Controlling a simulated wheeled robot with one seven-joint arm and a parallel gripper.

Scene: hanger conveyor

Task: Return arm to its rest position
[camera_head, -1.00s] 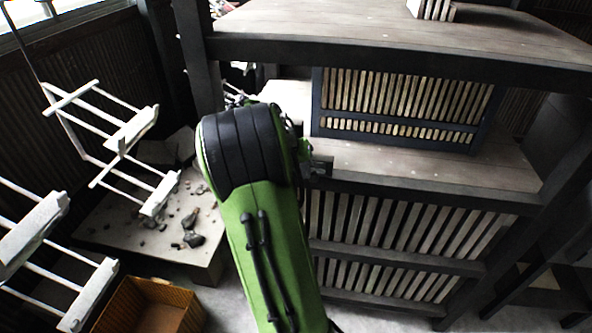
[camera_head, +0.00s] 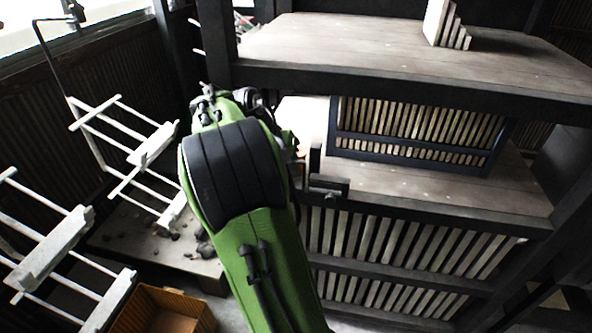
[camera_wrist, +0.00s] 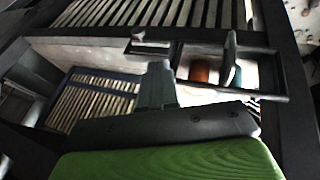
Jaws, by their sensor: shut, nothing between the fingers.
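My green arm rises from the bottom middle of the head view, with its black-banded joint in front of the rack's left part. My gripper's end is hidden or too unclear to make out there.
A dark rack with wooden shelves (camera_head: 400,55) fills the right, close beside my arm. A blue slatted crate (camera_head: 410,150) stands on its middle shelf. White hanging frames (camera_head: 150,145) are at left. A yellow-brown box (camera_head: 165,308) stands on the floor, lower left.

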